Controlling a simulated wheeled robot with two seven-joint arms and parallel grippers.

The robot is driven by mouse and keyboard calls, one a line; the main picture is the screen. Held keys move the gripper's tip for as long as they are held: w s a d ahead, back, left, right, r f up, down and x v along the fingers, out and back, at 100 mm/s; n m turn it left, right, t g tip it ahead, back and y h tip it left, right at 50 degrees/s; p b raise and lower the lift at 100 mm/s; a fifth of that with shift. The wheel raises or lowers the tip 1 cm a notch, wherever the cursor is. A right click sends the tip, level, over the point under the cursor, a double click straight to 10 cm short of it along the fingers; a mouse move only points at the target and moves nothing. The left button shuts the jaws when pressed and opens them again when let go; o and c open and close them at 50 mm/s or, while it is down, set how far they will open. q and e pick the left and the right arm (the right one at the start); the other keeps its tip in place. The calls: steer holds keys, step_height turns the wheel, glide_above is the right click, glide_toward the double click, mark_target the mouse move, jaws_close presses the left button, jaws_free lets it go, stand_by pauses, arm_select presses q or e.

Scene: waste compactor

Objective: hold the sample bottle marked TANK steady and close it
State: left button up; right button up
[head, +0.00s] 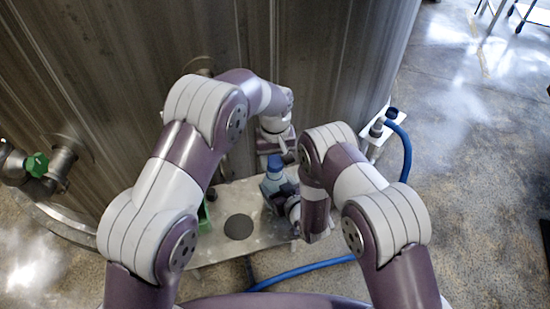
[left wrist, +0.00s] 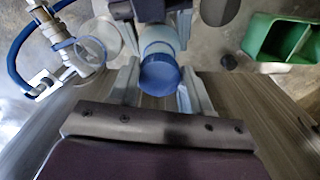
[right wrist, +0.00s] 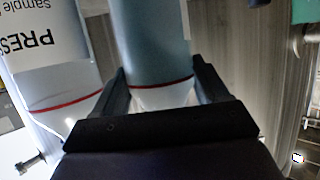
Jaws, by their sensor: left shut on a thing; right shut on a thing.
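A sample bottle (right wrist: 155,40) with a pale blue-grey body and a red line stands between the fingers of my right gripper (right wrist: 157,72), which is shut on it. Its marking is not readable from here. Its blue cap (left wrist: 160,76) shows in the left wrist view, between the fingers of my left gripper (left wrist: 160,68), which is shut on it. In the head view the blue cap (head: 275,163) shows between my arms. I cannot tell how far the cap is screwed on. A second bottle (right wrist: 45,55), with a white label reading "PRES…", is close beside it.
A pale bench (head: 215,252) carries a dark round mat (head: 239,226). A green open bin (left wrist: 280,40) stands to one side. A blue hose (head: 406,150) runs from a fitting at the right. A large metal tank wall (head: 100,70) rises behind.

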mark_target(275, 186)
arm_select(q)
steer(key=shift+f, duration=0.9)
steer(key=shift+f, duration=0.55)
